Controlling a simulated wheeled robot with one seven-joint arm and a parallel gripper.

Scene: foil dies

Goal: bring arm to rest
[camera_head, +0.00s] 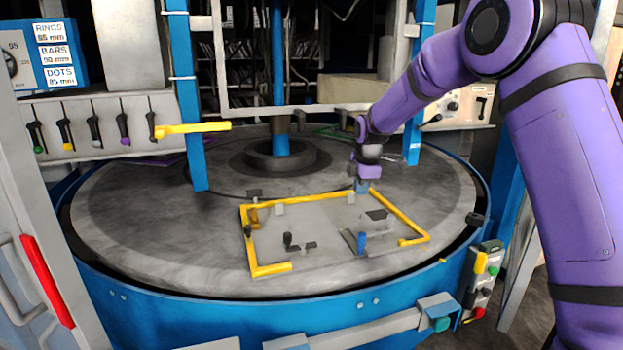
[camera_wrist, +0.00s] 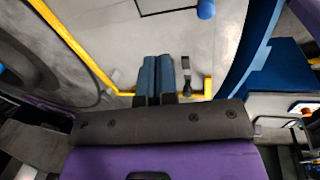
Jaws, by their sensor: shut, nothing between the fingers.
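My gripper (camera_head: 362,187) points down just above the back edge of the grey plate with the yellow border, in the head view. In the wrist view its two blue fingers (camera_wrist: 157,66) lie side by side, shut, with nothing seen between them. My purple arm reaches in from the right and bends down to the gripper. The grey plate (camera_head: 320,222) lies on the round table; part of it also shows in the wrist view (camera_wrist: 180,30). I cannot tell whether the fingertips touch anything.
The round grey table (camera_head: 140,235) has a blue rim. Small black clamps and a blue-topped knob (camera_head: 362,240) stand on the plate. Blue posts (camera_head: 187,100) rise at left and right. A yellow bar (camera_head: 195,129) sticks out at left. A button box (camera_head: 481,275) stands front right.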

